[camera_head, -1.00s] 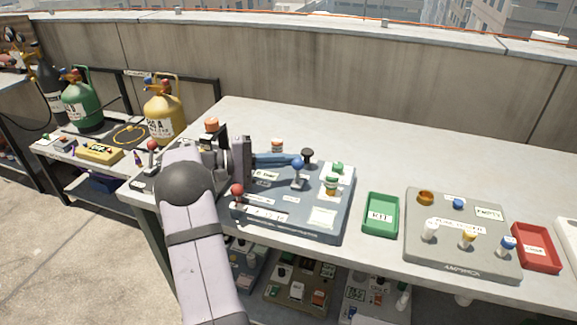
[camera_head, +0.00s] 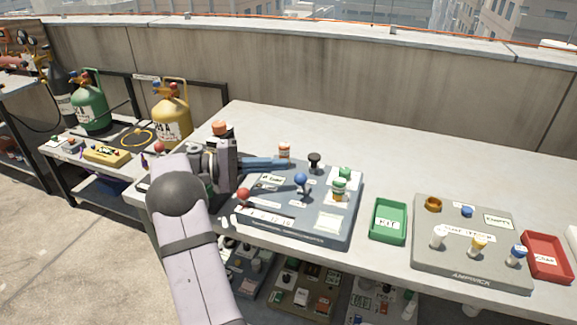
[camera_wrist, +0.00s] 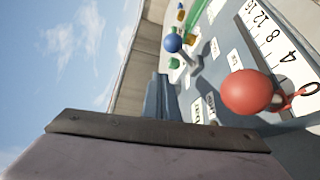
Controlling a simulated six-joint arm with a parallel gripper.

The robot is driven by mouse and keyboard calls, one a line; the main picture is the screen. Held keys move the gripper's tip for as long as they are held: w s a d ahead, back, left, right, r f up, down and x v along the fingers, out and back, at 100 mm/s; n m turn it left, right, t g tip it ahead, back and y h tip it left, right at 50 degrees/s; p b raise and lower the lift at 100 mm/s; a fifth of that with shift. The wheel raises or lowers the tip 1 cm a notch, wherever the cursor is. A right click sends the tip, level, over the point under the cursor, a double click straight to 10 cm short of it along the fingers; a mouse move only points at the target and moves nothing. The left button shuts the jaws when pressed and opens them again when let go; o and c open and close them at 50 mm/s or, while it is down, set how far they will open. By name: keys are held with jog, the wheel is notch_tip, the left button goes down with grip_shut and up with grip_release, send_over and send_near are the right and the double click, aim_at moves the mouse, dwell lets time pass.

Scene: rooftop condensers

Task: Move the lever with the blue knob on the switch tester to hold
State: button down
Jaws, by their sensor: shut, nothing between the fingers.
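The switch tester (camera_head: 335,235) is a blue-grey panel at the table's left front, carrying several levers and labels. The blue knob (camera_head: 301,179) tops a short lever on a pale mount near the panel's middle; it also shows in the wrist view (camera_wrist: 173,43). The small labels near it are too blurred to read, so I cannot tell which position it is in. My gripper (camera_head: 286,162) is shut and empty. Its blue fingers reach in from the left, behind and left of the blue knob, with a small gap seen in the head view.
A red ball knob (camera_head: 243,194) stands close to my wrist and looms in the wrist view (camera_wrist: 246,92). A black knob (camera_head: 314,158) and green knob (camera_head: 345,172) stand near the blue one. A green tray (camera_head: 374,234) lies to the right. The table behind is clear.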

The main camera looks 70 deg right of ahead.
jog(key=shift+v, duration=1.15)
